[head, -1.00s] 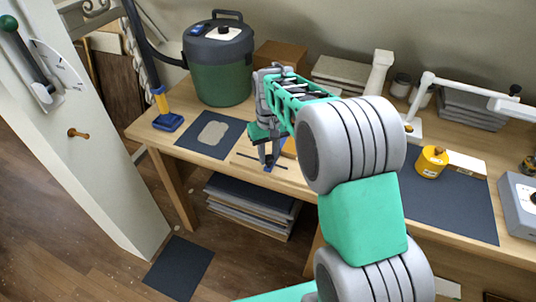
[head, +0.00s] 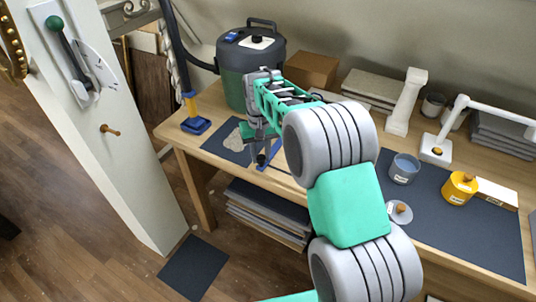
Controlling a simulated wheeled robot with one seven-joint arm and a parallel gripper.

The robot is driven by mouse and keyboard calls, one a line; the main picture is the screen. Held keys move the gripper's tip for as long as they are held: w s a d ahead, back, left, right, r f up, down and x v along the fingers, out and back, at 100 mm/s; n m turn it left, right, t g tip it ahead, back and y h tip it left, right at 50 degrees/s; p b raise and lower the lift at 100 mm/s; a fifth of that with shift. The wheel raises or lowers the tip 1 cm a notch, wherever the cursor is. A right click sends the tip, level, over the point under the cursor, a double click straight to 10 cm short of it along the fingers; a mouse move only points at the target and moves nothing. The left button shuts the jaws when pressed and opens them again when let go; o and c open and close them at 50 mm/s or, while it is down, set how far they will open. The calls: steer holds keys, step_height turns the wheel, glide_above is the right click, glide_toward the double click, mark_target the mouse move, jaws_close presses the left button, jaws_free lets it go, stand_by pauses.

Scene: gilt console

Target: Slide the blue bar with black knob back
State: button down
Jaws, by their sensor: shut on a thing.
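The blue bar (head: 271,152) lies on the wooden table, partly hidden by my arm. Its black knob (head: 261,159) shows at the lower left, just below my fingers. My gripper (head: 261,149) points down over the bar and is shut on the black knob. The fingers are small in this view, and the exact contact is partly hidden.
A dark mat with a pale patch (head: 225,145) lies left of my gripper. A green and grey vacuum (head: 234,85) stands behind it.

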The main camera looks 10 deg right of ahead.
steer(key=shift+w+a+r, duration=0.2)
steer(key=c, duration=1.5)
jaws_free()
steer(key=shift+o, duration=0.8)
steer(key=shift+a+f, duration=0.1)
steer(key=shift+a, duration=0.05)
steer(key=shift+o, duration=1.2)
steer(key=shift+d, duration=0.2)
step_height(320, 180, up, 7)
steer(key=shift+r+b, duration=0.1)
steer(key=shift+b, duration=0.3)
steer(key=shift+r, duration=0.25)
